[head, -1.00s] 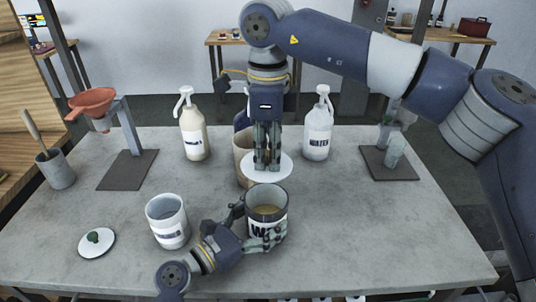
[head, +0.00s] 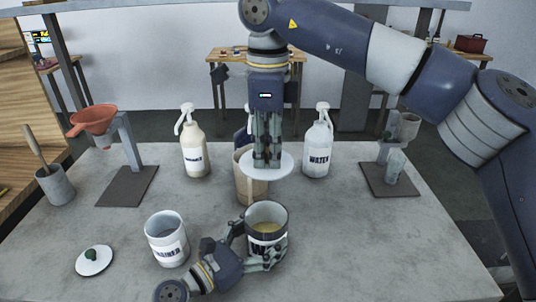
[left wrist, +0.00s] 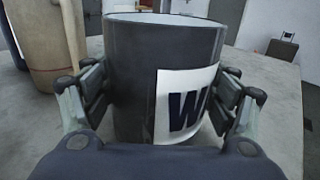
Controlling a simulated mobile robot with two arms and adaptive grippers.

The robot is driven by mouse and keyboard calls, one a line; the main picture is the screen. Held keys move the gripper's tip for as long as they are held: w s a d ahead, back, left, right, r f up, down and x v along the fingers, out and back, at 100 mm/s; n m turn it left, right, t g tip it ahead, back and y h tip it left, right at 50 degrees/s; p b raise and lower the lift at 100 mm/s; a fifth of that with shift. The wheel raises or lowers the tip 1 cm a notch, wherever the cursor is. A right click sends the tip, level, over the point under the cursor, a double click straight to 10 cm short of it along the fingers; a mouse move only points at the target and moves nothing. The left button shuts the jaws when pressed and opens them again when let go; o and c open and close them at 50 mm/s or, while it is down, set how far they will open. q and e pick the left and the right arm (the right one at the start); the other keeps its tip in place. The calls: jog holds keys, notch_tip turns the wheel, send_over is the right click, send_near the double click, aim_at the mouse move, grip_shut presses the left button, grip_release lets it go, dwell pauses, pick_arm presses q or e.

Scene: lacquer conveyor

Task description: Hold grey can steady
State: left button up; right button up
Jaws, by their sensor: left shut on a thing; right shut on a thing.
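The grey can (head: 267,214) stands open and upright near the front middle of the table, with a yellowish content inside. In the left wrist view the can (left wrist: 138,80) fills the middle, with a white label starting with "W". My left gripper (head: 262,250) is shut around the can, a finger on each side. My right gripper (head: 267,163) is above and behind the can, shut on a round white lid (head: 283,170). The lid is held in the air, clear of the can's rim. The part of the lid under the fingers is hidden.
A white can (head: 167,240) stands left of the grey can, with a loose lid (head: 94,260) further left. Behind are a tan container (head: 246,190), pump bottles (head: 195,150) (head: 318,148), and an orange funnel (head: 94,120) on a stand. The table's right front is clear.

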pick_arm(q)
jog(key=o, duration=1.5)
jog(key=shift+a, duration=0.1)
